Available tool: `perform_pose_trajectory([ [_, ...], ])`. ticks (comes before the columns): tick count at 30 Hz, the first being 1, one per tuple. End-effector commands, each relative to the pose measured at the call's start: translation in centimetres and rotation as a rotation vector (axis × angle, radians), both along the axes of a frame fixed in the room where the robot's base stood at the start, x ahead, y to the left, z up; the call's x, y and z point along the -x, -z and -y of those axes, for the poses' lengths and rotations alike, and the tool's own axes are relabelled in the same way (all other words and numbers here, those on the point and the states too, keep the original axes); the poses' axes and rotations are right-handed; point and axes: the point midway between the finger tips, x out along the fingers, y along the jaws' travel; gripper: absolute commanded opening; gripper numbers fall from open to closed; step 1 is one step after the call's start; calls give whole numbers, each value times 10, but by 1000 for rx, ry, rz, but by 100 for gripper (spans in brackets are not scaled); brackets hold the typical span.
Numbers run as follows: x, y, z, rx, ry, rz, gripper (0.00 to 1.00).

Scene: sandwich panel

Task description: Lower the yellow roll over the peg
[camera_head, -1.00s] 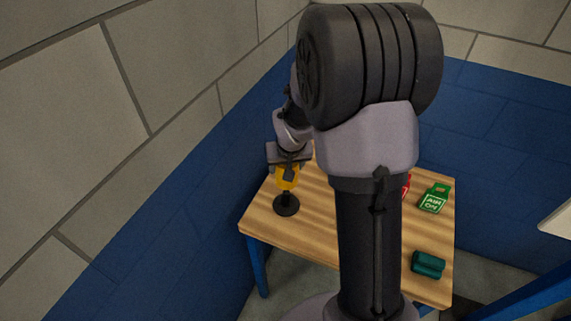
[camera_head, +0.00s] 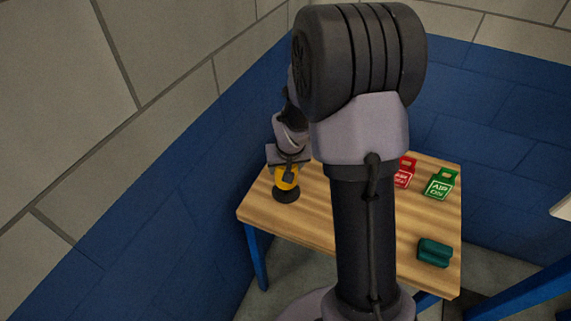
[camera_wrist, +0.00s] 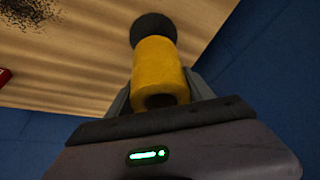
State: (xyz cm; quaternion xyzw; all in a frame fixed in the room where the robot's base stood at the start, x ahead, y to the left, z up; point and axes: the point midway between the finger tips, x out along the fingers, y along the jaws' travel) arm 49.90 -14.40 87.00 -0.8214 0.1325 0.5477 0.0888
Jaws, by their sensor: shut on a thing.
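The yellow roll (camera_head: 285,184) is held in my gripper (camera_head: 288,174), low over the round black base (camera_head: 285,197) of the peg, at the table's left end. The wrist view shows the roll (camera_wrist: 160,68) between the two grey fingers of my gripper (camera_wrist: 159,88), with the black base (camera_wrist: 153,27) just beyond its far end. The near end of the roll shows a dark hole. The peg's stem is hidden, apparently inside the roll. I cannot tell whether the roll touches the base.
The wooden table (camera_head: 315,215) has free room right of the peg. A red tag (camera_head: 404,175), a green "AIR ON" tag (camera_head: 440,185) and a dark green block (camera_head: 434,252) lie on its right side. The blue-and-grey wall (camera_head: 190,160) is close on the left.

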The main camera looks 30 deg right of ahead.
Motion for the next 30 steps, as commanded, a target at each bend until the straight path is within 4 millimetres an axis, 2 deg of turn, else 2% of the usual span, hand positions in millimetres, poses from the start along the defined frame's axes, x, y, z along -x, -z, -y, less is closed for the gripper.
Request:
perform_pose_trajectory([
  [3, 0, 12, 0, 0, 0, 0, 14],
  [18, 0, 45, 0, 0, 0, 0, 14],
  [29, 0, 47, 0, 0, 0, 0, 14],
  [30, 0, 47, 0, 0, 0, 0, 68],
])
